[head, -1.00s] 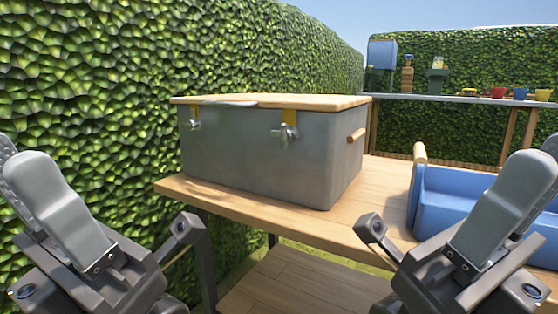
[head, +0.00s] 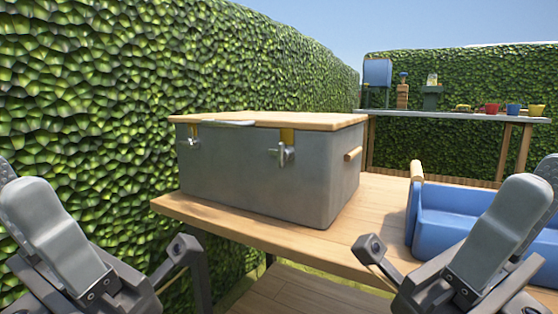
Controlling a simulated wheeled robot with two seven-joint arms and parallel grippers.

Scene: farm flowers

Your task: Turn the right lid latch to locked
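A grey box (head: 245,175) with a flat wooden lid (head: 300,121) stands on a wooden table. The lid lies closed on the box. The right lid latch (head: 284,153) is a metal knob under a yellow plate on the box's front. The left lid latch (head: 193,142) is a similar one near the left corner. My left gripper (head: 130,265) is at the lower left and my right gripper (head: 415,262) at the lower right. Both are apart from the box, in front of the table. Whether their fingers are open is not clear.
A blue tray (head: 470,229) with a wooden handle sits on the table (head: 372,230) to the right of the box. A hedge (head: 80,100) runs close behind the box. A far shelf (head: 450,115) holds colored pots. Table space shows between box and tray.

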